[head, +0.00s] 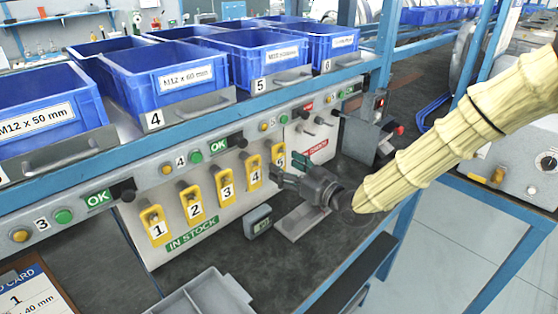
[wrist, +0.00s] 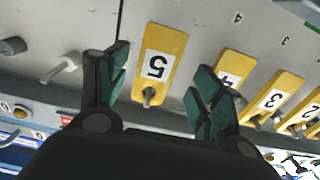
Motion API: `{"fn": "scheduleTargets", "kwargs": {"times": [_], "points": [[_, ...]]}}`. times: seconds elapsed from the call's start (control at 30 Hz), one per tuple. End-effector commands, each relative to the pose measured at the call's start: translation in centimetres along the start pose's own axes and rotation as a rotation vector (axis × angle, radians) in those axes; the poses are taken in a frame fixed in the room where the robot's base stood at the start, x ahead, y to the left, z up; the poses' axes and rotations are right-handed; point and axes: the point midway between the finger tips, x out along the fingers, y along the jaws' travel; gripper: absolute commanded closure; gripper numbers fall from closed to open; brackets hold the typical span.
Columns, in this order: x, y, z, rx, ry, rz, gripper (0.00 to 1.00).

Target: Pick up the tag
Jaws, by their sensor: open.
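Several yellow numbered tags hang in a row on pegs on the grey in-stock board. In the head view, tag 1 (head: 154,222), tag 2 (head: 192,204), tag 3 (head: 224,184) and tag 4 (head: 252,170) run from left to right. Tag 5 (head: 279,153) is at the right end, partly hidden by my gripper (head: 286,172). In the wrist view, tag 5 (wrist: 160,48) appears upside down, hanging on its peg between the two dark green fingers of my gripper (wrist: 162,88). The fingers are open, one on each side of the tag, with gaps to it.
Empty pegs (wrist: 62,66) are beside tag 5. Blue bins (head: 165,75) stand on the shelf above the board. A small grey display device (head: 257,221) and a grey tray (head: 205,295) are on the dark bench below. Tag 4 (wrist: 228,68) is close to one finger.

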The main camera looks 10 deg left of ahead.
Motion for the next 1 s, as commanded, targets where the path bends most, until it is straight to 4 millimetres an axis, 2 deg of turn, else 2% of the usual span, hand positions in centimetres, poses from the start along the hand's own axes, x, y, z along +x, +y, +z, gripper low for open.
{"fn": "scheduleTargets", "kwargs": {"times": [0.1, 0.3, 0.6, 0.67, 0.87, 0.9, 1.0], "points": [[1.7, 0.4, -0.1, 0.0, 0.001, 0.0, 0.34], [3.8, 0.5, -0.1, 0.0, 0.0, 0.001, 0.34], [4.1, 0.5, 0.0, 0.0, 0.001, 0.001, 0.34], [4.1, 0.5, 0.0, 0.0, 0.001, 0.001, 0.43], [4.0, 0.5, 0.0, 0.0, 0.001, 0.001, 0.79], [4.0, 0.5, 0.0, 0.0, 0.001, 0.001, 0.83], [4.0, 0.5, -0.1, 0.0, 0.001, 0.001, 0.83]]}}
